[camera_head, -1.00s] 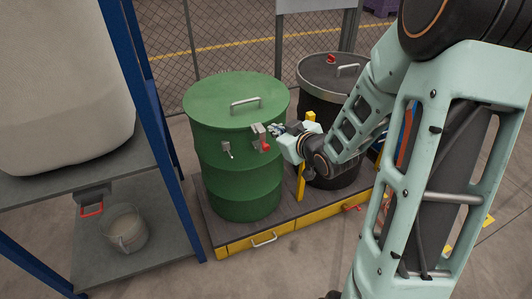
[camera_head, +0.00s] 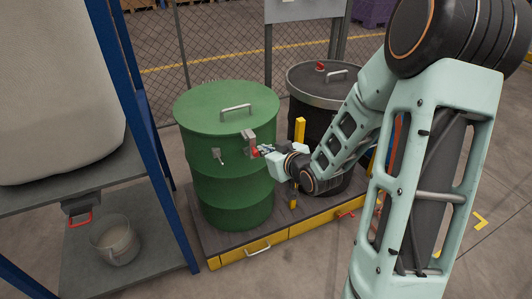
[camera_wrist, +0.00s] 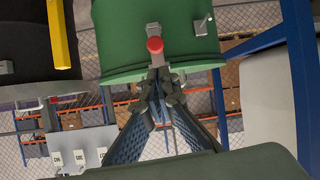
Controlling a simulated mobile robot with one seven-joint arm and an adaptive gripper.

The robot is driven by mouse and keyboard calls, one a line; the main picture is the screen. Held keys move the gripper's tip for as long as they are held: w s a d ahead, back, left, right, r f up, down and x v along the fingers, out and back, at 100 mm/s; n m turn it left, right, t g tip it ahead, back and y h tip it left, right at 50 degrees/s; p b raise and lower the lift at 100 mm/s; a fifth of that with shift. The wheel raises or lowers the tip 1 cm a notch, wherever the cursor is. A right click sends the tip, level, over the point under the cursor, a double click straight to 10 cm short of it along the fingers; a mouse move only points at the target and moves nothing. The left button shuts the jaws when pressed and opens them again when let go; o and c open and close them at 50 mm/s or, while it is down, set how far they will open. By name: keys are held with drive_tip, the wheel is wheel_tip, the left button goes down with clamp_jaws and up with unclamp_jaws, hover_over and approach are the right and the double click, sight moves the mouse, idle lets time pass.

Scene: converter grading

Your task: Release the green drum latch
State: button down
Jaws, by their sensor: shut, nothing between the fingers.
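The green drum (camera_head: 233,190) stands upright with its lid on and a silver handle on top. Its latch (camera_head: 249,137) is a grey bracket on the upper side with a red-tipped lever (camera_head: 256,153). In the wrist view, the drum (camera_wrist: 120,42) is at the top and the red tip (camera_wrist: 154,44) points at the camera. My gripper (camera_head: 265,150) is just right of the red tip. In the wrist view, my shut, empty fingertips (camera_wrist: 158,78) are just below the red tip in the picture. Whether they touch the lever is unclear.
A second grey bracket (camera_head: 217,155) sits left on the drum. A black drum (camera_head: 308,110) stands behind right, with a yellow post (camera_head: 299,130) between. Both drums stand on a yellow-edged platform (camera_head: 280,240). A blue-framed rack (camera_head: 150,130) with a bucket (camera_head: 115,242) is at left.

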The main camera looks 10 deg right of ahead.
sight(256, 152)
drive_tip(key=b+x, duration=0.1)
drive_tip(key=x, duration=0.5)
drive_tip(key=shift+w+a, duration=0.1)
drive_tip(key=shift+w, duration=0.1)
drive_tip(key=shift+s+f, duration=0.1)
drive_tip(key=shift+f, duration=0.05)
drive_tip(key=shift+s+f+b, duration=0.5)
drive_tip(key=shift+f+b, duration=0.25)
drive_tip(key=shift+b, duration=0.3)
wheel_tip(256, 152, down, 7)
drive_tip(key=s+b, duration=0.2)
drive_tip(key=b, duration=0.5)
drive_tip(key=shift+d+f+b, duration=0.2)
drive_tip(key=shift+d+b, duration=0.15)
